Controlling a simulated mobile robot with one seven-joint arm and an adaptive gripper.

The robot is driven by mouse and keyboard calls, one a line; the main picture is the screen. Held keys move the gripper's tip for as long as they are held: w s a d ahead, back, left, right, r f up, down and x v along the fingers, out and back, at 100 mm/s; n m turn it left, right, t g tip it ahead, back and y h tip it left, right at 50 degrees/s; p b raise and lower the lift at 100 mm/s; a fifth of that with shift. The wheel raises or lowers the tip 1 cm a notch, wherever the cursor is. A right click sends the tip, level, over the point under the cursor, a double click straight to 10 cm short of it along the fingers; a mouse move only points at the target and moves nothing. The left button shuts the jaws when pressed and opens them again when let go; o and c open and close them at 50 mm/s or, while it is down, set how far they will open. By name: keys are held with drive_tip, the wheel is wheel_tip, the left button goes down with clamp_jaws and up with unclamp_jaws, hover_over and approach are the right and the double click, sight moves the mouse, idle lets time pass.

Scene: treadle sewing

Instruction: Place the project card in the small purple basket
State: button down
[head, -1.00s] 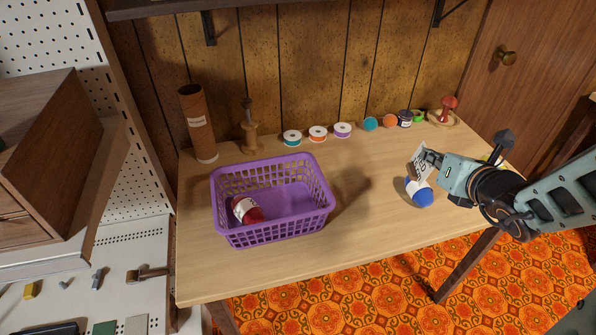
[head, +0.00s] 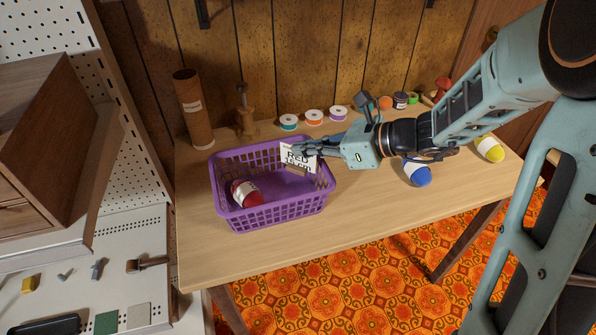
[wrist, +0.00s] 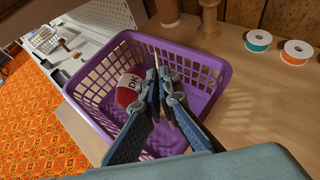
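The small purple basket (head: 275,215) stands on the wooden table with a red container (head: 246,193) lying inside at its left. My gripper (head: 306,153) is shut on the project card (head: 296,156), a white card with dark lettering and a brown lower edge. The card is held upright over the right part of the basket. In the wrist view the fingers (wrist: 160,95) reach over the basket (wrist: 215,70), with the card (wrist: 157,62) seen edge-on between them. The red container (wrist: 128,90) lies beyond the fingers. I cannot tell whether the card touches the basket.
Behind the basket stand a brown tube (head: 193,110), a wooden spindle (head: 244,115) and several ribbon spools (head: 289,122). A blue-and-white container (head: 417,174) and a yellow-and-white one (head: 489,149) are to the right. The table's front left (head: 205,255) is clear.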

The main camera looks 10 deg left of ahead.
sight(304, 167)
drive_tip(key=shift+f+b, duration=0.55)
drive_tip(key=shift+f, duration=1.75)
drive_tip(key=shift+f+b, duration=0.55)
drive_tip(key=shift+f, duration=0.1)
drive_tip(key=c, duration=2.2)
unclamp_jaws()
drive_tip(key=shift+o, duration=0.2)
drive_tip(key=shift+r, duration=0.1)
drive_tip(key=shift+r+p, duration=0.25)
drive_tip(key=shift+p, duration=0.1)
drive_tip(key=p+v, duration=0.2)
drive_tip(key=v, duration=1)
drive_tip(key=shift+r, duration=0.35)
drive_tip(key=shift+p, duration=0.3)
